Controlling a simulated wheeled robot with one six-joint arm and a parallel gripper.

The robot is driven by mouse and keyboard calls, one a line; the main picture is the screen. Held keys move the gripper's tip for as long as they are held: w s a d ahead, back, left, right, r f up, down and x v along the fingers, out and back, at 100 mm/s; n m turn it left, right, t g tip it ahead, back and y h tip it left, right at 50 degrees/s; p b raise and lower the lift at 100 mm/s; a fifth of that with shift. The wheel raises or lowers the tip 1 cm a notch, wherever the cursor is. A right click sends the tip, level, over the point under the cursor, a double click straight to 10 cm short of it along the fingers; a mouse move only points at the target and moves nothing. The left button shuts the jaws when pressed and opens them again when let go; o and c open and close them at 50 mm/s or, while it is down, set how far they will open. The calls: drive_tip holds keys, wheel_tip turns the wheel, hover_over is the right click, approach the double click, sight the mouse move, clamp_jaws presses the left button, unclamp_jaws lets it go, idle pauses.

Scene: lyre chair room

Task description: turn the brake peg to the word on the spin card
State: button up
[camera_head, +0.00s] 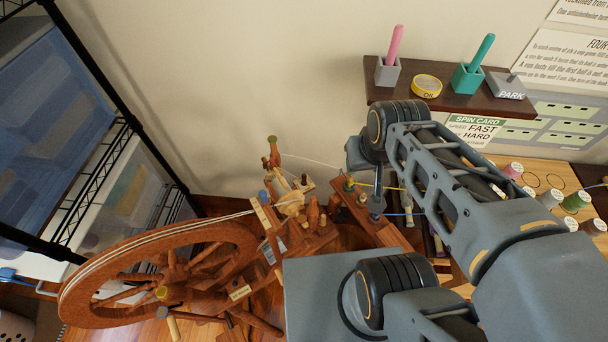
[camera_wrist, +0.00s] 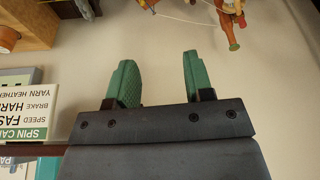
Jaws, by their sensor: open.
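The spinning wheel (camera_head: 160,235) stands at lower left in the head view, with several turned wooden pegs and small pale labels on its frame. The labels are too small to read, and I cannot tell which peg is the brake peg. The spin card (camera_head: 475,131) hangs on the wall below the shelf; it reads FAST for speed and HARD for brake. The card also shows upside down in the wrist view (camera_wrist: 25,113). My gripper (camera_wrist: 158,60) is open and empty, its green fingers apart. Part of the wheel's upper woodwork (camera_wrist: 231,12) shows beyond them at top right.
A dark shelf (camera_head: 440,98) holds a grey cup with a pink stick (camera_head: 388,70), a teal cup with a teal stick (camera_head: 467,78), a yellow tin (camera_head: 427,86) and a grey PARK block (camera_head: 506,87). Thread spools stand at right. A black rack (camera_head: 125,120) is at left.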

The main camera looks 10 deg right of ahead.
drive_tip(key=n+g+b, duration=0.4)
drive_tip(key=n+b, duration=0.5)
drive_tip(key=b, duration=0.6)
hover_over(304, 180)
drive_tip(key=w, duration=0.1)
wheel_tip(304, 180, down, 27)
drive_tip(key=shift+f, duration=0.1)
wheel_tip(304, 180, down, 13)
drive_tip(key=shift+f+b, duration=0.15)
drive_tip(key=shift+b, duration=1.05)
drive_tip(key=shift+c, duration=0.2)
